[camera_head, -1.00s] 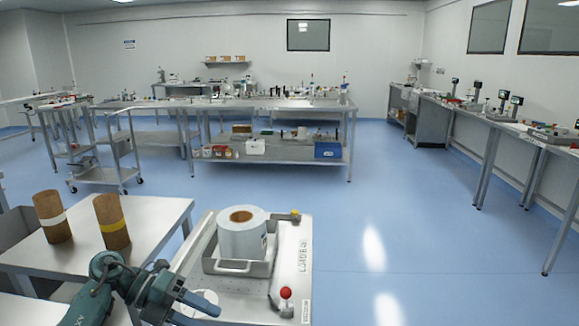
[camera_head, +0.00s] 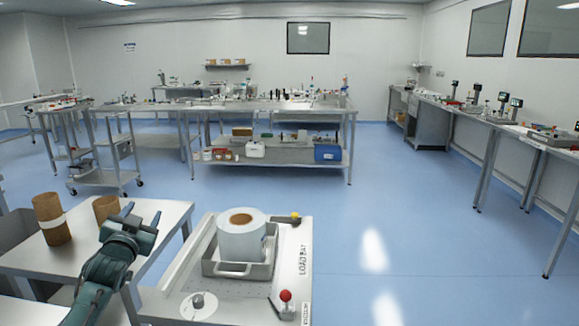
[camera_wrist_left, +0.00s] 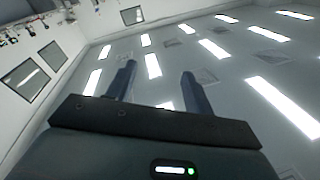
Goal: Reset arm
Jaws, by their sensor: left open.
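My left gripper (camera_head: 142,214) is raised in front of the left steel table, with its fingers pointing up and away. In the left wrist view its two fingers (camera_wrist_left: 158,82) stand apart with nothing between them, and the ceiling lights show beyond. My left arm comes up from the bottom left of the head view. My right gripper is not in view.
A white roll (camera_head: 241,236) sits in a metal tray on the loading cart (camera_head: 290,262), which has a red knob (camera_head: 285,295). Blue floor is free at right.

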